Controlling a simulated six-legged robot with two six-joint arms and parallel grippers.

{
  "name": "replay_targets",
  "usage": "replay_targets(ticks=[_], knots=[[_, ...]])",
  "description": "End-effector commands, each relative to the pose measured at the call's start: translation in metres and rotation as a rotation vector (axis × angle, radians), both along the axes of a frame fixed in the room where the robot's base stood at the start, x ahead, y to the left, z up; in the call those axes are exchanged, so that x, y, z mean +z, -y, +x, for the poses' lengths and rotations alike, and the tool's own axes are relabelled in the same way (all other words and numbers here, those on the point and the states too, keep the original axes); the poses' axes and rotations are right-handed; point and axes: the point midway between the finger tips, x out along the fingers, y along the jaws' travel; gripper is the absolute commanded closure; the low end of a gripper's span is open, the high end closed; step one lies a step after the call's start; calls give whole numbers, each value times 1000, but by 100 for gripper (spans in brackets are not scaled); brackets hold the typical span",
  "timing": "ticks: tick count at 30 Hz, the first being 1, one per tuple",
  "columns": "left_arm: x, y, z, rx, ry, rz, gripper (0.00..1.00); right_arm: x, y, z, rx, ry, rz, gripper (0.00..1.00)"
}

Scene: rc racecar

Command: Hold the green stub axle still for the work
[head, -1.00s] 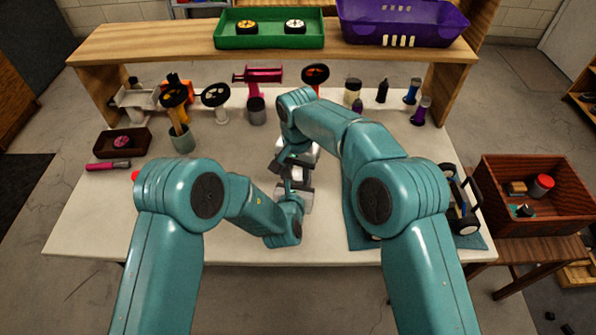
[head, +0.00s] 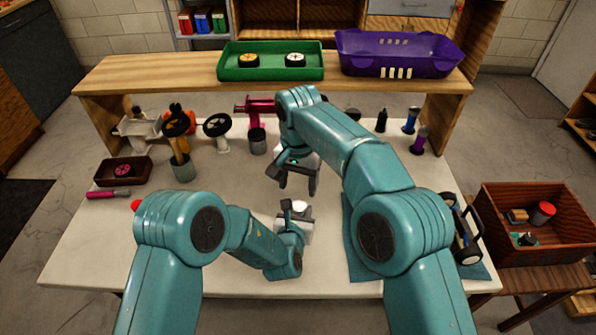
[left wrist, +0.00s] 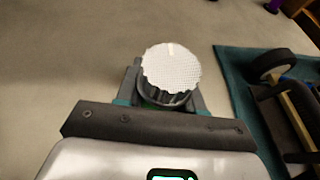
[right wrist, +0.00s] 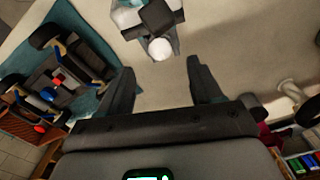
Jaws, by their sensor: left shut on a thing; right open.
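My left gripper (head: 296,216) is shut on a short round piece low over the middle of the table. In the left wrist view this piece has a white, mesh-textured round top (left wrist: 171,68) and a dark ribbed side. A sliver of green shows under it between the fingers, perhaps the green stub axle (left wrist: 150,104); most of it is hidden. The white top also shows in the right wrist view (right wrist: 160,48). My right gripper (head: 299,177) is open and empty, apart from the left one and behind it in the head view.
A black car chassis (head: 464,232) lies on a teal mat (head: 362,262) at the right. A brown crate (head: 540,240) stands beyond the table's right edge. Upright parts, a grey cup (head: 184,168) and a dark tray (head: 123,171) fill the back left.

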Motion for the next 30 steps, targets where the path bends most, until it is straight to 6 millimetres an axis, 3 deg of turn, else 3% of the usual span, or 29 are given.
replay_targets(ticks=[3,9,30], knots=[[0,0,0,0,1,0,95,24,0,1,0,3,1,35],[0,0,0,0,1,0,95,41,0,0,0,0,0,35],[0,0,0,0,1,0,95,38,3,7,-1,-3,-1,35]])
